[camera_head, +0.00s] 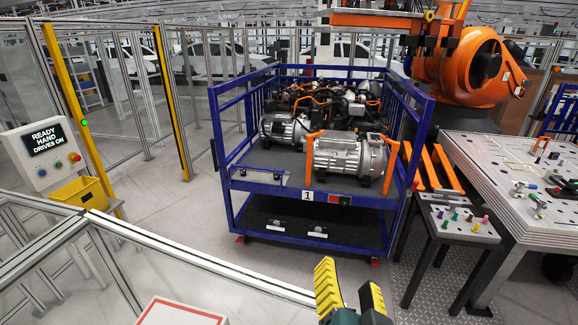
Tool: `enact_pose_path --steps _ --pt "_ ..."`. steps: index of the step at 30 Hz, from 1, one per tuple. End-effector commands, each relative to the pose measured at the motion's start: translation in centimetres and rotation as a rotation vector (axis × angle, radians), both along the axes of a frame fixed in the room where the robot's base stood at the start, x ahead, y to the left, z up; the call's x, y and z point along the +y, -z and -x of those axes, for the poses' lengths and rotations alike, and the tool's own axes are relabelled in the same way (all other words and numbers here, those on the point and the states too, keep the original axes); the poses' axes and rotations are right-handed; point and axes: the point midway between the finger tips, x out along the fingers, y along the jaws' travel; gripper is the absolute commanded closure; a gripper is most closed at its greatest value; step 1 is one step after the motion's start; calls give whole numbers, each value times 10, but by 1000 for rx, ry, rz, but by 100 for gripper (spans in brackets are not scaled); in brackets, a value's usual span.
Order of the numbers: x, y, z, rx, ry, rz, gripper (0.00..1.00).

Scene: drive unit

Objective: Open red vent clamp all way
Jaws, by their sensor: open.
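My gripper (350,282) shows at the bottom edge, right of centre, with two yellow ridged fingers spread apart and nothing between them. It is in front of the blue cart and well apart from the white fixture table (487,165) on the right. Several small toggle clamps sit on that table. A small red part (557,191) shows near its right side beside a dark green piece; it is too small to tell whether this is the red vent clamp, or whether that clamp is open or shut.
A blue cart (270,189) with drive units stands in the centre. A small stand (460,229) with coloured pegs is beside the fixture table. An orange robot arm (470,65) stands behind. Glass fencing (190,270) and a control panel (45,155) are left. Grey floor lies between.

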Motion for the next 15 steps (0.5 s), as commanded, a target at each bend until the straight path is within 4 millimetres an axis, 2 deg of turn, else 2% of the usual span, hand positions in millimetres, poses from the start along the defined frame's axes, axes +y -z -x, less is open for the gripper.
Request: enact_pose_path --steps 1,3,7,10,15 --pt "-4 -29 17 -114 -13 79 37" --pt "4 -69 42 -273 -44 213 37" --pt "12 -124 78 -477 -39 418 37" --pt "13 -134 80 -515 -26 535 37" --pt "13 -134 80 -511 -21 571 37"
